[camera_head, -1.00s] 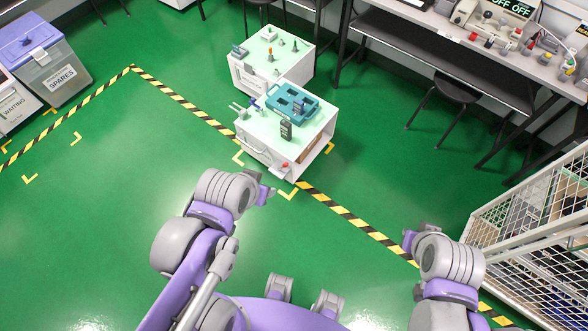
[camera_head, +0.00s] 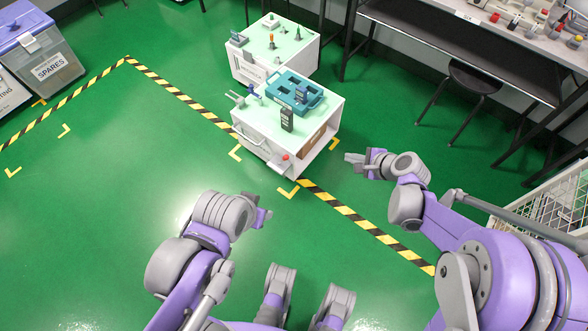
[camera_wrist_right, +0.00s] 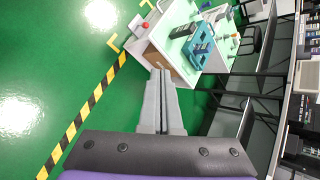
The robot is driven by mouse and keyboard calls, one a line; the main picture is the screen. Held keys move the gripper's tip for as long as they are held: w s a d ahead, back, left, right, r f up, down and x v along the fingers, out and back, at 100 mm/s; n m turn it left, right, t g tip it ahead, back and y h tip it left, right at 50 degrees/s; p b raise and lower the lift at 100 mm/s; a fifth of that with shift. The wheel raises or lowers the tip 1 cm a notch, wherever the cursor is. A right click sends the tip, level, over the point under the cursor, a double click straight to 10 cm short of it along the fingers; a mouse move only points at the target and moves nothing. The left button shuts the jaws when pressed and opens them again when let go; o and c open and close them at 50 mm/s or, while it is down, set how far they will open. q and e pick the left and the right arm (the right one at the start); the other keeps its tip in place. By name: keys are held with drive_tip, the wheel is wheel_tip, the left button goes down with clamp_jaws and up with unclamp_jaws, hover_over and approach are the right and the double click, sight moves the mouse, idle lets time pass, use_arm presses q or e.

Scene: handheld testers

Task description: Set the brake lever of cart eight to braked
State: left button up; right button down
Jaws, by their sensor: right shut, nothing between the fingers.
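The nearer white cart (camera_head: 255,150) has a pale green top and a red-knobbed lever (camera_head: 285,157) low on its near end, by the corner; the knob also shows in the wrist view (camera_wrist_right: 145,25). I cannot read a number on the cart or tell the lever's setting. A teal tray (camera_head: 312,103) and a dark handheld tester (camera_head: 287,119) are on its top. My right gripper (camera_head: 350,158) is shut and empty, to the right of the cart and apart from the knob. My left gripper (camera_head: 264,213) is below the cart over open floor; its jaws are unclear.
A second white cart (camera_head: 298,62) stands right behind the first. Yellow-black floor tape (camera_head: 350,213) runs past the near cart. A workbench (camera_head: 450,50) with a stool (camera_head: 475,80) is at the right, a mesh cage (camera_head: 565,200) at lower right.

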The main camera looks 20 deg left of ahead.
use_arm(q)
wheel_tip(320, 180, down, 12)
drive_tip(key=w+b, duration=0.1)
drive_tip(key=b, duration=0.8)
drive_tip(key=shift+w, duration=0.2)
use_arm(e)
drive_tip(key=w+a+f+m+y, duration=0.1)
drive_tip(key=a+f+m, duration=0.2)
drive_tip(key=f, duration=0.7)
drive_tip(key=w+a+f+m+y, duration=0.2)
drive_tip(key=a+f+m, duration=0.2)
drive_tip(key=f, duration=0.7)
drive_tip(key=w+a+f+m+y, duration=0.1)
drive_tip(key=a+f+m, duration=0.2)
drive_tip(key=f, duration=0.8)
drive_tip(key=shift+w+a+m+t+y, duration=0.25)
drive_tip(key=shift+w+m+t+y, duration=0.05)
drive_tip(key=shift+w+t+y, duration=0.1)
use_arm(q)
drive_tip(key=shift+r, duration=0.1)
use_arm(e)
drive_tip(key=shift+a, duration=0.15)
